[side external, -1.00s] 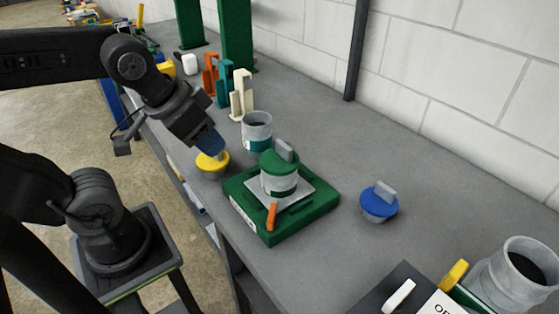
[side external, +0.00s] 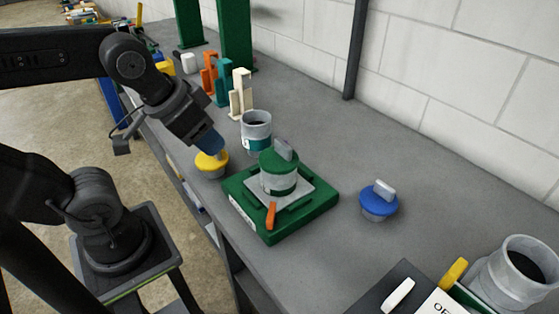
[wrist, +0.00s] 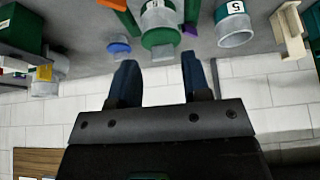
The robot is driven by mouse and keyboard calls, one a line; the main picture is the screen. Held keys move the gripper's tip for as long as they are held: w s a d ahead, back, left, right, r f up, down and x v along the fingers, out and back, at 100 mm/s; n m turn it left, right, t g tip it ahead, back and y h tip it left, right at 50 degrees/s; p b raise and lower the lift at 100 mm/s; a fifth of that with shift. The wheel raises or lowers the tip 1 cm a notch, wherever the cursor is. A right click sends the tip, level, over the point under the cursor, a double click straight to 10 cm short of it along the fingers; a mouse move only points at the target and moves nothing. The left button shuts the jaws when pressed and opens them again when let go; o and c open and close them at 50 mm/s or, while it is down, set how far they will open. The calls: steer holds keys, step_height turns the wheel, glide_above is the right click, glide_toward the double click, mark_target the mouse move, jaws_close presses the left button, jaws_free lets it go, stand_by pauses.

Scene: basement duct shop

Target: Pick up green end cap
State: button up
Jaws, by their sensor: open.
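The green end cap (side external: 270,160) has a grey upright handle and sits on top of a short grey duct piece (side external: 279,182). That piece stands in a green square fixture (side external: 310,214) with an orange lever. In the wrist view the green cap (wrist: 158,39) shows beyond the gap between my fingers. My gripper (side external: 212,146) is open and empty, with dark blue fingers. It is left of the green cap and apart from it in the side view. Both fingertips (wrist: 159,60) show in the wrist view.
A yellow cap (side external: 209,165) is close to my fingertips in the side view. A grey duct (side external: 257,131) stands behind the fixture. A blue cap (side external: 379,206) sits right of it, with clear bench between. A larger duct (side external: 506,280) is at front right; a wall lines the back.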

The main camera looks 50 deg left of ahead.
step_height(320, 180, up, 5)
steer(key=m+g+y, duration=0.1)
steer(key=m+g, duration=0.5)
steer(key=m, duration=1.2)
glide_above(283, 143)
steer(key=d, duration=0.2)
steer(key=f, duration=0.4)
steer(key=a+f, duration=0.1)
steer(key=f, duration=0.4)
steer(key=a+f, duration=0.1)
steer(key=f, duration=0.3)
steer(key=shift+f, duration=0.25)
jaws_close()
